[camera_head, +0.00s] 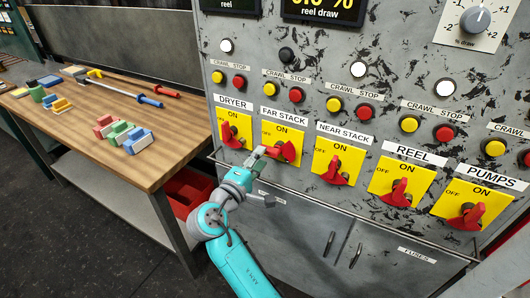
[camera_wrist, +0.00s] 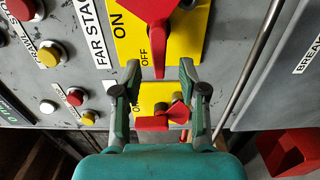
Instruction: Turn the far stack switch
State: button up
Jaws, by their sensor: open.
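The far stack switch (camera_head: 287,151) is a red handle on a yellow plate under the FAR STACK label (camera_head: 283,116). Its handle lies sideways, with its long end toward the OFF mark on the left. In the wrist view the red handle (camera_wrist: 157,38) hangs from the top, and its narrow tip reaches between my fingertips. My gripper (camera_head: 262,153) comes at it from the lower left; in the wrist view my gripper (camera_wrist: 160,70) is open, one finger on each side of the tip, with gaps showing. The ON mark (camera_wrist: 118,21) is left of the handle there.
The dryer switch (camera_head: 231,138) is close on the left; in the wrist view its red handle (camera_wrist: 163,121) shows between my fingers. The near stack switch (camera_head: 334,177) is on the right. A rail (camera_head: 345,219) runs below the switches. A wooden bench (camera_head: 165,165) with tools stands left.

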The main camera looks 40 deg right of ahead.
jog(key=v, duration=0.7)
jog(key=shift+a, duration=0.15)
